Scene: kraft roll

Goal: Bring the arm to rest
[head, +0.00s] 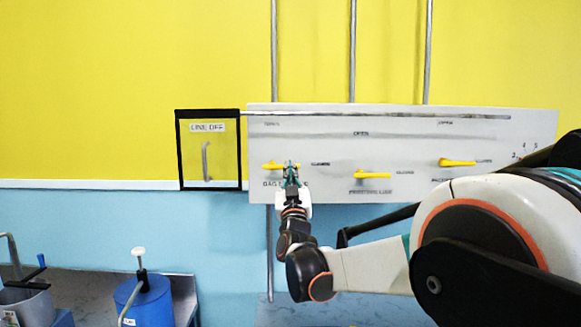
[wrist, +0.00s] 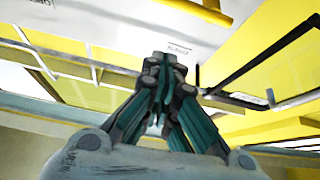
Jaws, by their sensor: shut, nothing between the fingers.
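My gripper (head: 291,168) is shut and empty. In the head view it stands in front of the white valve panel (head: 400,188), by the left yellow handle (head: 272,166), and hides part of that handle and its label. I cannot tell whether it touches the handle. In the wrist view my gripper (wrist: 166,70) has its fingers together, with a yellow handle (wrist: 200,10) above them. My arm reaches in from the right. The left, middle (head: 373,175) and right (head: 457,162) yellow handles all lie about level.
A black-framed box (head: 209,183) labelled "LINE OFF" with a grey handle is left of the panel. Grey pipes (head: 352,50) run up the yellow wall. A blue container (head: 145,303) with a white-knobbed pump stands at the lower left. A grey counter (head: 262,308) lies below the panel.

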